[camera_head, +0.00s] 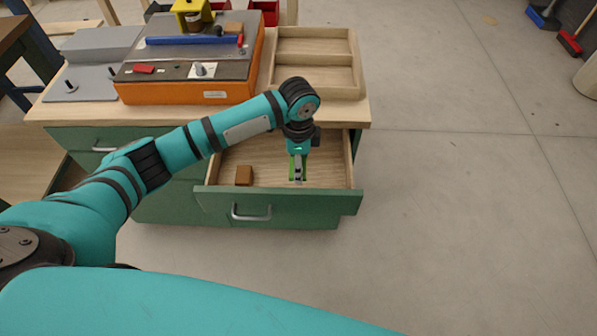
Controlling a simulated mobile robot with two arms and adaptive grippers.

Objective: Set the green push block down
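My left gripper (298,172) points down inside the open drawer (275,207) of the workbench, right of its middle. Narrow strips of the green push block (304,169) show at both sides of the gripper's fingers, and the gripper appears shut on it. The fingers hide most of the block. I cannot tell whether its underside touches the drawer floor. My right gripper is not in view.
A small brown block (244,175) lies in the drawer, left of the gripper. A wooden compartment tray (316,47) and an orange-sided machine (190,89) stand on the bench top (338,111). The drawer floor between the brown block and the gripper is clear.

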